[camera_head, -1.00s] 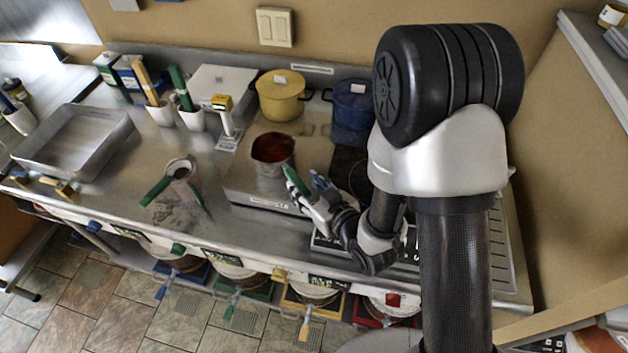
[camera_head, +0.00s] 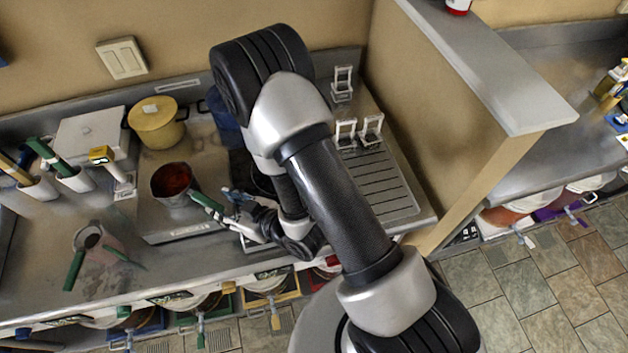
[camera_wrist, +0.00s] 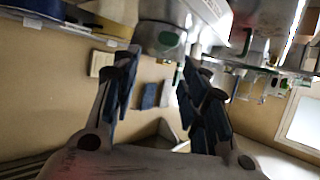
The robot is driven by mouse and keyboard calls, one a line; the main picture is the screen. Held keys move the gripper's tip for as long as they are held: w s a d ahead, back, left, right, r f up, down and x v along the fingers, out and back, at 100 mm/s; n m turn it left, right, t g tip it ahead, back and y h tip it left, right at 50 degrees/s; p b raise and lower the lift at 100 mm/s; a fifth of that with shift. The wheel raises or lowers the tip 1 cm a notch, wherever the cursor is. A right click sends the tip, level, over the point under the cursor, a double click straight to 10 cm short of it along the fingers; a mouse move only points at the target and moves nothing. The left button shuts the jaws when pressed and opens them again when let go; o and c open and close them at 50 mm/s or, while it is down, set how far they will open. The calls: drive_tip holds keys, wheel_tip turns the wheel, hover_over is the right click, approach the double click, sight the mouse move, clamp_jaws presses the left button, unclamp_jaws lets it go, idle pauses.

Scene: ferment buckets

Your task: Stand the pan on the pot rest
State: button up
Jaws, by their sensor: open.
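The metal pan (camera_head: 171,198) holds something reddish-brown and stands upright on a flat steel plate (camera_head: 190,231). Its green handle (camera_head: 206,203) points toward my gripper (camera_head: 226,199). My gripper is open and empty, just off the handle's end. In the wrist view, the handle's round green end (camera_wrist: 169,40) shows beyond and between the two spread fingers (camera_wrist: 160,80), with the grey pan (camera_wrist: 158,28) behind it. I cannot tell for sure which object is the pot rest. White frames (camera_head: 345,133) stand at the ribbed drainboard (camera_head: 385,190), right of my arm.
A yellow pot (camera_head: 157,128) stands behind the pan, and a blue pot (camera_head: 222,120) is partly hidden by my arm. A small green-handled vessel (camera_head: 88,238) is at left. A yellow-topped stand (camera_head: 103,156) is near the pan. A partition wall (camera_head: 480,70) bounds the right.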

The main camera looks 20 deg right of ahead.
drive_tip(key=w+d+r+m+g+h, duration=0.2)
drive_tip(key=d+r+m+h, duration=0.35)
drive_tip(key=d+r, duration=1.05)
drive_tip(key=s+d+r+m+g+h, duration=0.1)
drive_tip(key=s+r, duration=0.4)
drive_tip(key=s, duration=0.5)
drive_tip(key=s+d+r+m+g+h, duration=0.1)
drive_tip(key=s+d+r+g+h, duration=0.1)
drive_tip(key=s+r, duration=0.4)
drive_tip(key=s+d, duration=0.1)
drive_tip(key=s, duration=0.3)
drive_tip(key=shift+s+d+m+g, duration=0.25)
drive_tip(key=shift+s+m+g, duration=0.05)
drive_tip(key=shift+s+m, duration=0.1)
drive_tip(key=shift+f, duration=0.15)
